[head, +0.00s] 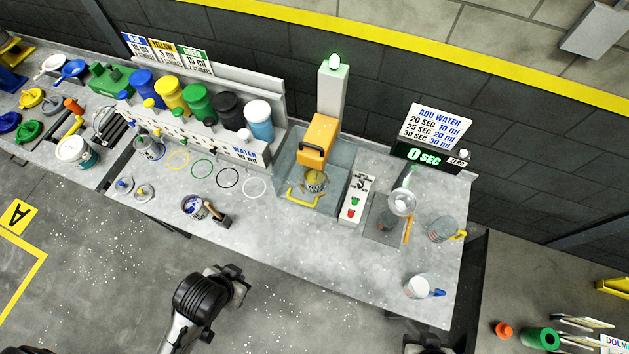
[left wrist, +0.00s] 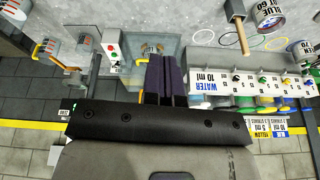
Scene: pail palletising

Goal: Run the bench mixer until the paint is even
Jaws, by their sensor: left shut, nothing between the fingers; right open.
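The bench mixer has an orange head (head: 318,140) on a grey post (head: 332,95), with a green lamp lit on top. A paint pail (head: 316,184) stands under the head inside a clear guard; yellowish paint shows, but its evenness is hard to tell. The button panel (head: 353,200) with green and red buttons is right of the guard and shows in the left wrist view (left wrist: 112,45). The timer display (head: 423,157) reads 0 SEC. My left gripper (head: 240,284) is shut and empty in front of the bench. My right gripper (head: 430,347) is open, cut off at the bottom edge.
The bench front below the mixer is clear.

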